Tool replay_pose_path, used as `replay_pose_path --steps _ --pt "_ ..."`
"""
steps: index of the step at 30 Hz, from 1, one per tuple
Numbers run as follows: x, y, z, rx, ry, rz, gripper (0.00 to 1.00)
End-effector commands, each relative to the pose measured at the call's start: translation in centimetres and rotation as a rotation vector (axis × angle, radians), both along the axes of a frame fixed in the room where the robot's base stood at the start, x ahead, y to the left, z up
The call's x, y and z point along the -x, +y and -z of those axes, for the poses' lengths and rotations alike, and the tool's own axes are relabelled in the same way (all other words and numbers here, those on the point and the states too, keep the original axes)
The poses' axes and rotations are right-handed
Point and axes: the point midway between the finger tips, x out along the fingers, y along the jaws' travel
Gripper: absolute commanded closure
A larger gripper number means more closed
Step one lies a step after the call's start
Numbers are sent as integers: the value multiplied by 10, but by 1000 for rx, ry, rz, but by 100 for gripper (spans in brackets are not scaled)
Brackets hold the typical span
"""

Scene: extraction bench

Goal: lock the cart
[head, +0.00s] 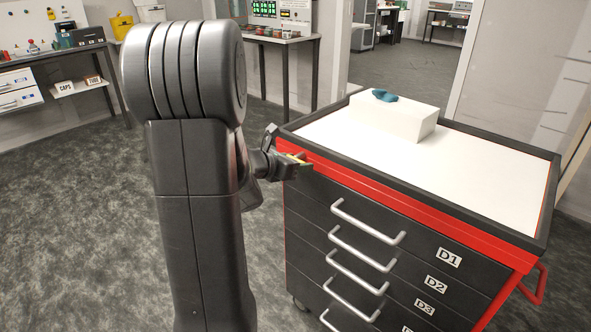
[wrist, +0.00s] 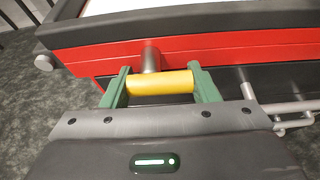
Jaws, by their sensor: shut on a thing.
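The cart (head: 400,222) is a black and red drawer cabinet with several drawers, all looking shut, and a white top. A yellow bar (wrist: 160,83) on a short grey metal stem (wrist: 151,57) sticks out from the red band at the cart's upper front left. My gripper (head: 298,160) is at that corner. In the wrist view the green fingers of my gripper (wrist: 158,88) are shut on the ends of the yellow bar, which lies nearly level. In the head view the bar is mostly hidden by the gripper.
Drawer handles (head: 367,222) project from the cart's front, right of my gripper. A white box (head: 394,118) with blue gloves (head: 384,95) on it stands on the cart top. A red handle (head: 535,286) is on the cart's right side. Floor (head: 80,220) left of my arm is clear.

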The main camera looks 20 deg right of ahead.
Motion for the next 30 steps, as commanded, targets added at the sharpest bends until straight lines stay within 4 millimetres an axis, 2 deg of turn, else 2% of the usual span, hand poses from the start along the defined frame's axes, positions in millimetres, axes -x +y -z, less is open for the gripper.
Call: replay_pose_path --steps 9,10,13,23,26,30 --pt "0 0 0 -5 -6 1 68" --pt "0 0 0 -5 -6 1 41" --pt "0 0 0 -3 -5 0 24" --pt "0 3 -2 -3 -4 0 24" --pt "3 11 -6 -2 -5 -2 24" --pt "12 33 -17 -2 -6 -4 24"
